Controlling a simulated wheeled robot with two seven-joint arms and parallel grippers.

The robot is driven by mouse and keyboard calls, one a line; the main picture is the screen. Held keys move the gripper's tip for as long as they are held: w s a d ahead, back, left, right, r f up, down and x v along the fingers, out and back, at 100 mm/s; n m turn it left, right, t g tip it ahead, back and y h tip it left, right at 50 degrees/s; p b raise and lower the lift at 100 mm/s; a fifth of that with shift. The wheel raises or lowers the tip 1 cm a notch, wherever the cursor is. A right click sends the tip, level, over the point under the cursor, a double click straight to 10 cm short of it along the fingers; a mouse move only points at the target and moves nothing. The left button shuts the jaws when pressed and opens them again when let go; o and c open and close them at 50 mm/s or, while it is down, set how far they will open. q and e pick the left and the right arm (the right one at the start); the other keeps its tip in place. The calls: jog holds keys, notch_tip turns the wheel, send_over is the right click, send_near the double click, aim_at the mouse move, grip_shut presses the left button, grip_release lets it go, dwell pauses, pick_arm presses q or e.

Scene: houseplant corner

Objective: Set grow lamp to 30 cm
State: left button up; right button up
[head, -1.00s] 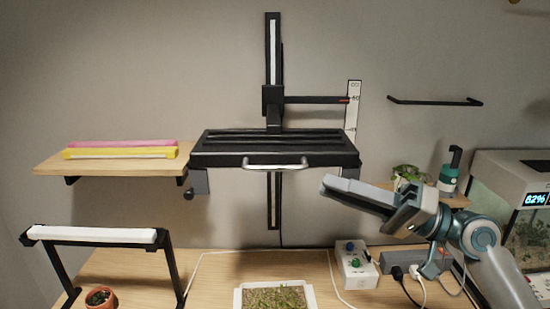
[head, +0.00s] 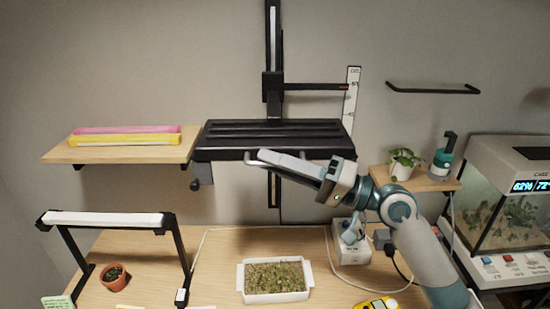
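The grow lamp (head: 272,130) is a wide black fixture on a vertical black wall rail (head: 274,45). A horizontal pointer (head: 315,87) runs from its carriage to a white scale (head: 351,105); the pointer's red tip lies on the scale's upper part, and the numbers are too small to read. A metal handle (head: 251,158) runs along the lamp's front lower edge, mostly hidden behind my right gripper. My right gripper (head: 262,156) points left, its fingers in front of the handle; whether they grip it is unclear. My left gripper is not in view.
A white tray of seedlings (head: 275,295) stands on the wooden table below the lamp. A small lamp stand (head: 105,218) and a potted plant (head: 114,276) are at left. A shelf (head: 120,147) holds pink and yellow bars. A terrarium (head: 510,205) stands at right.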

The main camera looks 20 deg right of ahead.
grip_shut()
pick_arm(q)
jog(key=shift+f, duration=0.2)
pick_arm(e)
jog(key=shift+f, duration=0.15)
